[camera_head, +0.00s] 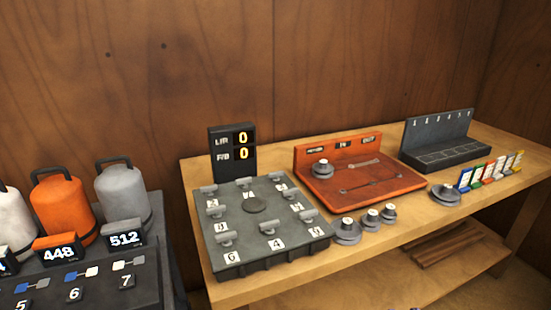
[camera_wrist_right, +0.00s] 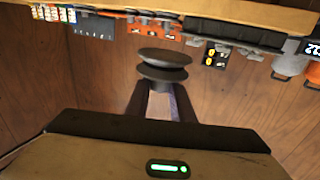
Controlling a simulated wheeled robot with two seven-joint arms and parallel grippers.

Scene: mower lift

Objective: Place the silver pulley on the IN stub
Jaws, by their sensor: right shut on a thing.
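My right gripper (camera_wrist_right: 161,95) is shut on a grey grooved pulley (camera_wrist_right: 163,65) in the right wrist view. The pulley is held at the fingertips, clear of the bench; its shade looks dark here. The orange-red board (camera_head: 385,186) sits on the wooden bench in the head view. Its back wall carries several labels, with the IN label (camera_head: 343,145) in the middle. One pulley (camera_head: 323,168) sits at the board's left. The stub under the IN label is too small to make out. Neither gripper shows in the head view.
Several grey pulleys (camera_head: 347,232) stand along the bench's front, and another pulley (camera_head: 445,195) lies farther right by coloured cards (camera_head: 490,170). A dark numbered block (camera_head: 262,225) is left of the board, and a dark rack (camera_head: 445,150) is behind right.

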